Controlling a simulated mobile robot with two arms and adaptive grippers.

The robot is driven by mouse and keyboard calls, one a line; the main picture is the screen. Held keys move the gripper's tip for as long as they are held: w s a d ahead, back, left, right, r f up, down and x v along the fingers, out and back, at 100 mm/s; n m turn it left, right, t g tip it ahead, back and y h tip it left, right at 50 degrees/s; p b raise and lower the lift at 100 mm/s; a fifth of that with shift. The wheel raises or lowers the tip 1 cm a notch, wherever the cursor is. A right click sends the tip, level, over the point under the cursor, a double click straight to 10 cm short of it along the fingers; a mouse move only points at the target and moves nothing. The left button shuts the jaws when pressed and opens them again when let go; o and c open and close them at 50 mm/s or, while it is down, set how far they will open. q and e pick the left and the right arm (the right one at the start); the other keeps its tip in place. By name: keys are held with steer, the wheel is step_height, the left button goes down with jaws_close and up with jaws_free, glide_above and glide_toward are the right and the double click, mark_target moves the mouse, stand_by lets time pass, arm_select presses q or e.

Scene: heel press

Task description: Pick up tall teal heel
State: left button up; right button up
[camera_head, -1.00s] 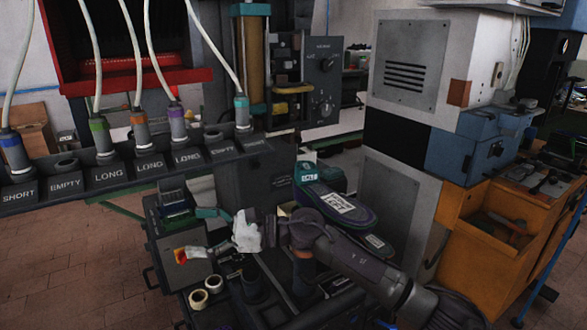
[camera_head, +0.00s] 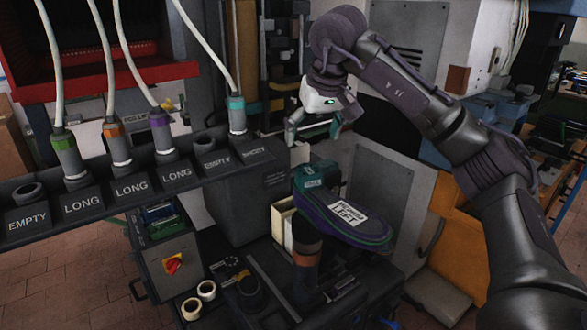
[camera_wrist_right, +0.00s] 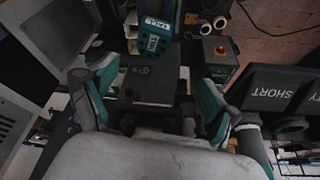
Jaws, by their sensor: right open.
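The tall teal heel (camera_head: 315,175), with a TALL label, sits at the back end of the dark purple and teal shoe sole (camera_head: 350,220) on the machine stand. The wrist view also shows the heel (camera_wrist_right: 157,38) at the top, label towards me. My right gripper (camera_head: 312,138) hangs above and behind the heel, apart from it. Its two teal fingers are spread and empty, also in the wrist view (camera_wrist_right: 152,95). My left gripper is not in view.
A cream box (camera_head: 284,222) stands below the heel. Tape rolls (camera_head: 198,298) lie at the lower left. A grey cabinet (camera_head: 383,190) stands behind the sole.

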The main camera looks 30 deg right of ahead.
steer(key=p, duration=0.2)
glide_above(309, 170)
steer(key=s+a, duration=0.1)
steer(key=s, duration=0.2)
step_height(309, 170, down, 6)
steer(key=shift+w+f, duration=0.1)
steer(key=shift+w, duration=0.05)
steer(key=x, duration=0.1)
steer(key=p+x, duration=0.1)
steer(key=x, duration=0.1)
steer(key=shift+w+d, duration=0.2)
steer(key=shift+w, duration=0.05)
steer(key=shift+p+x, duration=0.5)
steer(key=shift+x, duration=0.6)
steer(key=shift+w+d+f, duration=0.15)
steer(key=shift+w+f, duration=0.1)
steer(key=shift+f, duration=0.05)
steer(key=shift+w+f, duration=0.1)
steer(key=c, duration=1.3)
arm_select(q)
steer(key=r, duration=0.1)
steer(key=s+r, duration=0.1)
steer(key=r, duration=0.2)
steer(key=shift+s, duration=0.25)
